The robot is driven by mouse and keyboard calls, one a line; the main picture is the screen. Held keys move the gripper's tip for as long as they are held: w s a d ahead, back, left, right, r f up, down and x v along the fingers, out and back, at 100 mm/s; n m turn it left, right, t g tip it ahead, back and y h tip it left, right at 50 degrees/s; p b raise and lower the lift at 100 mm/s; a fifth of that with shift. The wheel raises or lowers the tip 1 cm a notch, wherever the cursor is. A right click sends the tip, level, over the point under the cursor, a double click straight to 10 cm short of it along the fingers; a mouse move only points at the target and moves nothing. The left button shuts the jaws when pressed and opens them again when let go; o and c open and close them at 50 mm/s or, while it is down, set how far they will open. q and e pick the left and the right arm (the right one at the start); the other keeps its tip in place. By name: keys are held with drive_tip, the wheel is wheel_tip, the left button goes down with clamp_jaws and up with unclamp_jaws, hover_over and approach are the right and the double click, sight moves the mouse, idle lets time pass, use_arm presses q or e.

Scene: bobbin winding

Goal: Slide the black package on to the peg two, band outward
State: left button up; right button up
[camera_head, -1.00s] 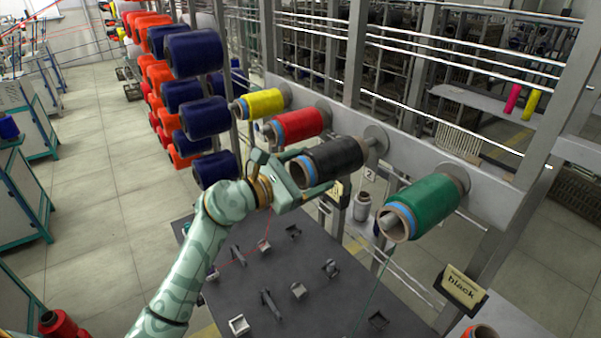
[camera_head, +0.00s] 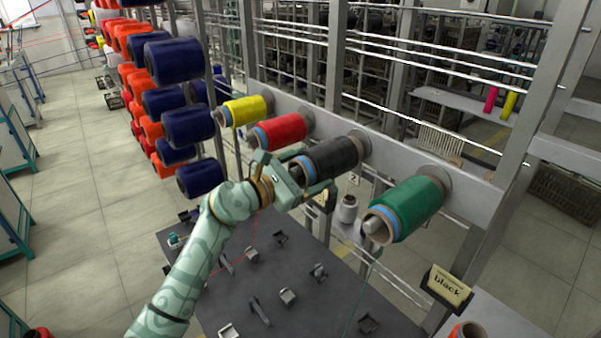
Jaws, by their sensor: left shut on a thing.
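The black package (camera_head: 338,156) sits on peg two, the peg above the small "2" label (camera_head: 353,180). Its inner end is up close to the round plate (camera_head: 361,141) at the rail. A thin blue band shows at its outer end, facing away from the rail. My left gripper (camera_head: 314,173) is shut on the package's outer end, one finger above and one below, and partly hides that end. My right gripper is not in view.
Yellow (camera_head: 247,110), red (camera_head: 281,130) and green (camera_head: 408,207) packages sit on neighbouring pegs, close on both sides. A dark table (camera_head: 235,305) with small metal fittings lies below. A "black" card (camera_head: 447,288) stands at lower right.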

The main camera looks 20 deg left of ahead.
use_arm(q)
drive_tip(key=shift+w+d, duration=0.2)
drive_tip(key=shift+w, duration=0.15)
drive_tip(key=shift+f, duration=0.45)
idle(0.6)
drive_tip(key=o, duration=1.5)
drive_tip(key=shift+c, duration=0.2)
drive_tip(key=b+v, duration=0.3)
drive_tip(key=v, duration=1.3)
drive_tip(key=shift+s, duration=0.25)
